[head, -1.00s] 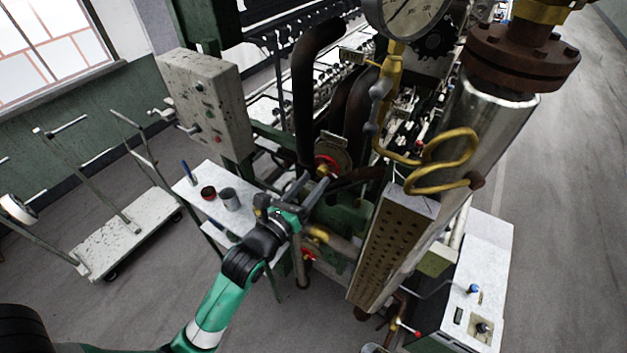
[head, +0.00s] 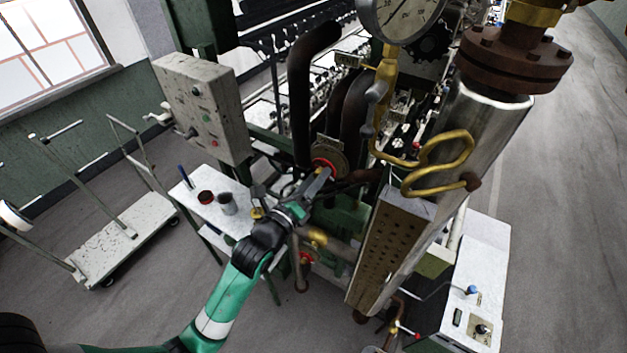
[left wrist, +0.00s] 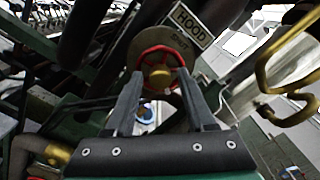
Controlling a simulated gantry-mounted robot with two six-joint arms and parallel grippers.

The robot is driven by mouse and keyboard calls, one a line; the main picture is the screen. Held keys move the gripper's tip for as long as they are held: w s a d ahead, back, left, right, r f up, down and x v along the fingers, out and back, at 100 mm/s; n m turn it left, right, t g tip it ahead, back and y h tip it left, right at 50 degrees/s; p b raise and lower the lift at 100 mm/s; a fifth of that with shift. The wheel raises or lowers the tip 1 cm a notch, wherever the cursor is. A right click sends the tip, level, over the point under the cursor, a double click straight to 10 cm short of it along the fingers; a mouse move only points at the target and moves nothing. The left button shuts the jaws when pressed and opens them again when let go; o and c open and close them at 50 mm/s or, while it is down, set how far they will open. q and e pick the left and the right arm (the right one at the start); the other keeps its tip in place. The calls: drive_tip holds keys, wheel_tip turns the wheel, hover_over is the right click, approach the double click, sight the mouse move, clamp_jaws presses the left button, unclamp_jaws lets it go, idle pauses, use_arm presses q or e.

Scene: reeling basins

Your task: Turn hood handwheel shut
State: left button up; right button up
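The red hood handwheel (head: 322,162) sits on a round dull plate among dark pipes in the head view. In the left wrist view the handwheel (left wrist: 160,52) shows a red rim and a brass hub, straight ahead of the fingers. A "HOOD SHUT" sign (left wrist: 187,24) is above it to the right. My left gripper (head: 318,180) is at the wheel's lower side. In the left wrist view its fingers (left wrist: 159,78) are apart, one at each side of the wheel's lower part. I cannot tell whether they touch the rim. My right gripper is not in view.
A lower red valve wheel (head: 306,258) is below my left gripper. A perforated box (head: 385,245) and a brass coiled pipe (head: 437,160) stand to the right. A white side table (head: 205,205) with small cups and a cart (head: 125,235) are to the left.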

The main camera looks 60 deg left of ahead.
use_arm(q)
clamp_jaws()
drive_tip(key=m, duration=0.6)
drive_tip(key=shift+o, duration=0.2)
unclamp_jaws()
drive_tip(key=shift+s+d, duration=0.1)
